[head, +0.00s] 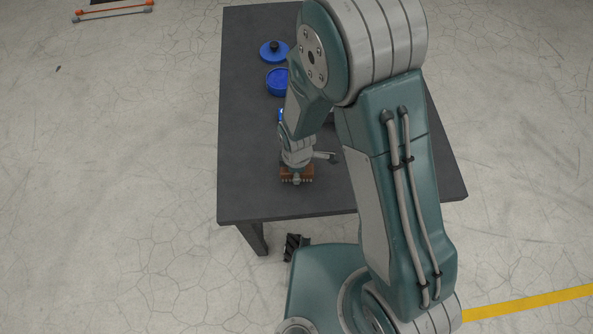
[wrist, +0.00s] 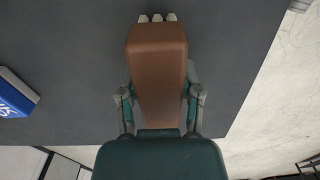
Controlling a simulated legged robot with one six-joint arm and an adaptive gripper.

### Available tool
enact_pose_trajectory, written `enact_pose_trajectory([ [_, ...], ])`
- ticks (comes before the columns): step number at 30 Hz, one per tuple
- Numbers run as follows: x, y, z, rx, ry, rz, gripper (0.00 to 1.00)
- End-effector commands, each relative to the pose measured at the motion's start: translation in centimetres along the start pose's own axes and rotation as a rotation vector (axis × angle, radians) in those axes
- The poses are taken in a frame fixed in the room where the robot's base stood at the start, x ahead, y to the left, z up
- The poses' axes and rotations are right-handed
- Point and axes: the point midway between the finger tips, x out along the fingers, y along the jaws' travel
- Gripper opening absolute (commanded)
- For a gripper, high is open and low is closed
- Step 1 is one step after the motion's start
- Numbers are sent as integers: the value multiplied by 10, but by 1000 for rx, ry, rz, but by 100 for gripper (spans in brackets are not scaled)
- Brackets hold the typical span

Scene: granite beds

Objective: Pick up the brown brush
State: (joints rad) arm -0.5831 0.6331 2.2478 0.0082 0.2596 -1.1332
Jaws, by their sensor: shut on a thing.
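The brown brush (wrist: 158,62) fills the middle of the wrist view, with pale bristle tufts showing at its far end. My gripper (wrist: 160,98) is shut on it, with one finger on each side of its narrower part. In the head view, the brush (head: 297,173) shows at the end of my gripper (head: 297,160), over the near part of the dark table (head: 250,190). My arm hides part of the table. I cannot tell whether the brush touches the tabletop.
A blue round lid with a dark knob (head: 273,51) and a blue round container (head: 278,82) stand at the far left of the table. A blue and grey object (wrist: 14,95) lies at the left in the wrist view.

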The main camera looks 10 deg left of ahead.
Motion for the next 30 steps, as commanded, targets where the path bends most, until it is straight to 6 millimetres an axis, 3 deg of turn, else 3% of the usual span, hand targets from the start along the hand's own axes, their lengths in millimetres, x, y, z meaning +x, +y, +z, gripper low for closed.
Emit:
enact_pose_trajectory([
  [8, -2, 0, 0, 0, 0, 0, 0],
  [16, -32, 1, 0, 0, 0, 5, 0],
  [25, -93, -39, -34, -7, 2, 6, 0],
  [30, -110, -73, -61, -9, 0, 2, 0],
])
